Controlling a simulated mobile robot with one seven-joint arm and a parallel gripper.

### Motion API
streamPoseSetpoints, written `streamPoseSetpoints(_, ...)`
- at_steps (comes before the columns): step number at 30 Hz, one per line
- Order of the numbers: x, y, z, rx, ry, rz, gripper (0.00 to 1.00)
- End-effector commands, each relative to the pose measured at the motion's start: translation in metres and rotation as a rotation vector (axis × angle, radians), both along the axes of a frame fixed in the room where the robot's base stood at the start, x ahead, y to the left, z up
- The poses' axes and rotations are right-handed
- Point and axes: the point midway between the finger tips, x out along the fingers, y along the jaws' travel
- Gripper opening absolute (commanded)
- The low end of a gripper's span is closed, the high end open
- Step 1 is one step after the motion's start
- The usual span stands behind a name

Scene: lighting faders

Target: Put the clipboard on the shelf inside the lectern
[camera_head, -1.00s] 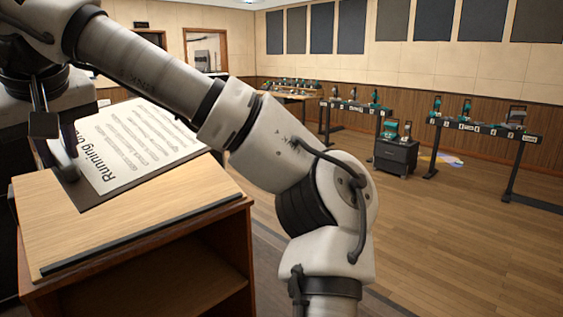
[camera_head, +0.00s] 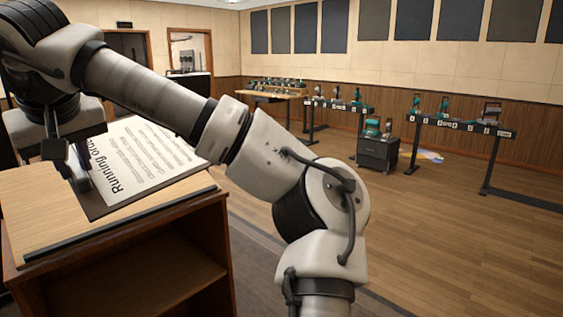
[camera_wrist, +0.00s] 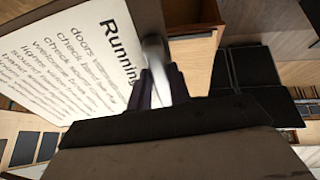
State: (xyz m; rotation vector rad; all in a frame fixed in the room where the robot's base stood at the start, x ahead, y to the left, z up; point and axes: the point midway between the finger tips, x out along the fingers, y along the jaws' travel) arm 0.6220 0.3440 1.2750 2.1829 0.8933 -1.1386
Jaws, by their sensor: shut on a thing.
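The clipboard (camera_head: 103,203) is a dark board with a white sheet headed "Running order". In the head view it is at the left, over the lectern's sloping wooden top (camera_head: 45,235); I cannot tell whether it still touches that top. My gripper (camera_head: 80,180) is shut on the clipboard's near left edge. In the wrist view, the clipboard (camera_wrist: 75,65) fills the upper left, with my gripper (camera_wrist: 160,85) at the heading end. The lectern's open front shows the inside shelf (camera_head: 165,278) below the top, bare where visible.
A dark ledge (camera_head: 110,230) runs along the lectern top's front edge. Tables with equipment (camera_head: 460,123) and a dark cabinet (camera_head: 378,153) stand farther right. The wooden floor (camera_head: 440,230) between is clear. My arm crosses the head view and hides part of the lectern's far side.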

Motion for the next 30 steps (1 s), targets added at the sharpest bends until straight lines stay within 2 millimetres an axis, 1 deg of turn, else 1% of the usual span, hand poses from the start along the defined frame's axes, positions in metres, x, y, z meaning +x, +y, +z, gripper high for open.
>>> streamPoseSetpoints(1, 0.013, -0.004, -0.01, -0.001, 0.001, -0.035, 0.0)
streamPoseSetpoints(2, 0.021, -0.005, -0.015, -0.002, 0.001, -0.054, 0.0)
streamPoseSetpoints(5, 0.052, -0.015, -0.04, -0.002, 0.001, -0.138, 0.0)
streamPoseSetpoints(8, 0.087, -0.029, -0.072, -0.003, 0.002, -0.235, 0.0)
streamPoseSetpoints(9, 0.102, -0.036, -0.087, -0.004, 0.002, -0.275, 0.0)
streamPoseSetpoints(11, 0.125, -0.05, -0.111, -0.005, 0.003, -0.342, 0.0)
streamPoseSetpoints(12, 0.139, -0.059, -0.128, -0.004, 0.003, -0.384, 0.0)
streamPoseSetpoints(14, 0.16, -0.075, -0.154, -0.004, 0.002, -0.443, 0.0)
streamPoseSetpoints(15, 0.172, -0.086, -0.171, -0.004, 0.002, -0.481, 0.0)
streamPoseSetpoints(17, 0.189, -0.103, -0.197, -0.004, 0.002, -0.535, 0.0)
streamPoseSetpoints(18, 0.199, -0.115, -0.216, -0.005, 0.003, -0.569, 0.0)
streamPoseSetpoints(20, 0.213, -0.134, -0.243, -0.005, 0.002, -0.617, 0.0)
streamPoseSetpoints(21, 0.221, -0.147, -0.262, -0.004, 0.003, -0.648, 0.0)
streamPoseSetpoints(23, 0.231, -0.167, -0.29, -0.005, 0.003, -0.691, 0.0)
streamPoseSetpoints(24, 0.236, -0.18, -0.31, -0.004, 0.003, -0.717, 0.0)
streamPoseSetpoints(26, 0.242, -0.2, -0.339, -0.005, 0.003, -0.755, 0.0)
streamPoseSetpoints(27, 0.245, -0.214, -0.358, -0.005, 0.003, -0.778, 0.0)
streamPoseSetpoints(29, 0.247, -0.234, -0.388, -0.004, 0.003, -0.81, 0.0)
streamPoseSetpoints(30, 0.247, -0.247, -0.408, -0.004, 0.004, -0.83, 0.0)
